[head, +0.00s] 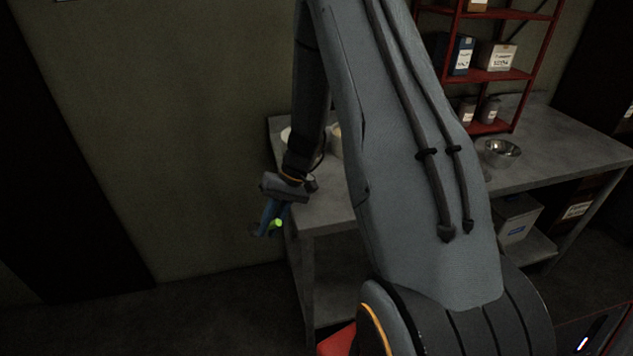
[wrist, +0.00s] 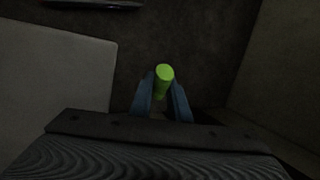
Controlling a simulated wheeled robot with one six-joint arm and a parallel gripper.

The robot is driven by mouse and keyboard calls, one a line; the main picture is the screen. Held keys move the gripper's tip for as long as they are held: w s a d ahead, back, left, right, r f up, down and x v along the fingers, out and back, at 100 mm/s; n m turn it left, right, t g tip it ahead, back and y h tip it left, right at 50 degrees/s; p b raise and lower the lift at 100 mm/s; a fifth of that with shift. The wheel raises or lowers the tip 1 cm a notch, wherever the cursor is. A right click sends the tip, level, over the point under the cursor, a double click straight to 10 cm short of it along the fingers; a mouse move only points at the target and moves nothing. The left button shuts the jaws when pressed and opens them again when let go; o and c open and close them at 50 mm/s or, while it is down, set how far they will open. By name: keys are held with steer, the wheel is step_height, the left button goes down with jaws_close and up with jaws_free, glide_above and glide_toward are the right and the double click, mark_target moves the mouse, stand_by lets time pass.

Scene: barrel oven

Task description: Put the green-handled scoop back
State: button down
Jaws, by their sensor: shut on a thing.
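The green handle of the scoop (wrist: 164,80) shows between the two blue fingers of my gripper (wrist: 162,100) in the wrist view. My gripper is shut on it. In the head view my gripper (head: 270,219) hangs off the left end of the grey table, and a small bright green part of the scoop (head: 276,223) shows at the fingers. A dark shape beside the fingers may be the rest of the scoop, but it is too small to tell.
The grey table (head: 330,212) stands to the right of my gripper, partly hidden by my arm. A metal bowl (head: 500,151) stands on it, and a red shelf (head: 492,76) with boxes and jars is behind. A bare wall (head: 180,130) is at the left.

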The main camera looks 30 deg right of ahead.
steer(key=w+d+r+m+t, duration=0.1)
steer(key=d+r, duration=0.2)
steer(key=w+d+r+m+t, duration=0.1)
steer(key=d+r, duration=0.1)
steer(key=r, duration=0.1)
steer(key=w+d+r+m+t+b, duration=0.1)
steer(key=d+r+m, duration=0.1)
steer(key=d+r, duration=0.1)
steer(key=shift+w+d+r, duration=0.1)
steer(key=shift+d+r, duration=0.05)
steer(key=shift+d, duration=0.2)
steer(key=d+r+m+t+h, duration=0.1)
steer(key=d+r+m+t, duration=0.25)
steer(key=d+r, duration=0.4)
steer(key=shift+g, duration=0.35)
steer(key=shift+w+a+f+p, duration=0.1)
steer(key=shift+f+p, duration=0.2)
steer(key=shift+f, duration=2.05)
steer(key=shift+a+f+p, duration=0.1)
steer(key=shift+f+p, duration=0.2)
steer(key=shift+f, duration=2.05)
steer(key=shift+f, duration=0.15)
steer(key=c, duration=1.7)
jaws_free()
steer(key=shift+o, duration=0.2)
